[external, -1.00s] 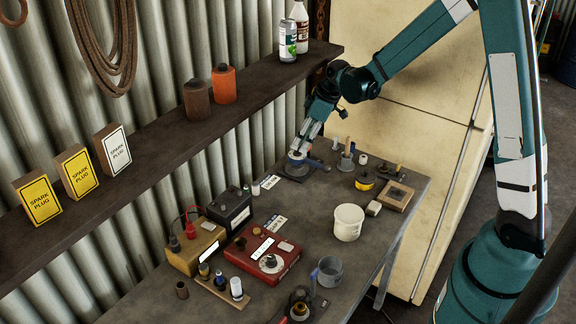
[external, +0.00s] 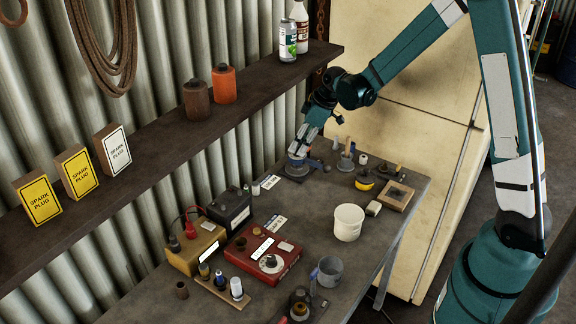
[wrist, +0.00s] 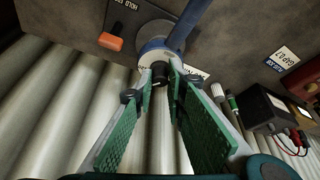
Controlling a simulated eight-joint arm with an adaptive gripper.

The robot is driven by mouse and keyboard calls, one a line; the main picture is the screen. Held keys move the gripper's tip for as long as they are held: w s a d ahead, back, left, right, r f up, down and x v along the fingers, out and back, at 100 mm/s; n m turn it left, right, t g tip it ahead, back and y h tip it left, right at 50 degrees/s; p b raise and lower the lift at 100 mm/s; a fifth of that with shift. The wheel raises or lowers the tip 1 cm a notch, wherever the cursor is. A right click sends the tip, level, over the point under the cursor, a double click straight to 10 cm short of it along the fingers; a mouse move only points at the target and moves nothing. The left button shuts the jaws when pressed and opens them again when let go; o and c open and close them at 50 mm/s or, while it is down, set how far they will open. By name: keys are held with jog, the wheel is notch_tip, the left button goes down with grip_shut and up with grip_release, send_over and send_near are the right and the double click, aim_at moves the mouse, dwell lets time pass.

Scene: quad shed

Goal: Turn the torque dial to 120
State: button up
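A small black knob (wrist: 160,72) on a white ring stands on a round blue-and-grey device (wrist: 158,46) with a long blue arm. I cannot read a scale or the word torque on it. My gripper (wrist: 162,84) points at the knob, one green-padded fingertip on each side. I cannot tell whether the pads press on it. In the external view my gripper (external: 303,146) is low over the blue-and-grey device (external: 298,165) at the bench's back end, partly hiding it. A red box (external: 262,250) nearer the camera also carries a round white-faced dial (external: 270,262).
An orange-handled part (wrist: 110,41) sits by a HOLD label. A black battery (external: 230,207), white tub (external: 348,222) and yellow-edged container (external: 364,182) stand on the bench. The dark shelf (external: 160,140) overhangs its left side. The bench middle has some free room.

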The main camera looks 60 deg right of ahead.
jog(key=shift+f+m+b, duration=0.1)
jog(key=shift+m+b, duration=0.2)
jog(key=shift+b, duration=0.05)
jog(key=shift+a+m+h+b, duration=0.1)
jog(key=shift+m+h+b, duration=0.25)
jog(key=shift+m, duration=0.25)
jog(key=shift+m+t+h+b, duration=0.3)
jog(key=shift+m+h+b, duration=0.4)
jog(key=shift+m, duration=0.8)
jog(key=o, duration=0.9)
jog(key=v, duration=1.2)
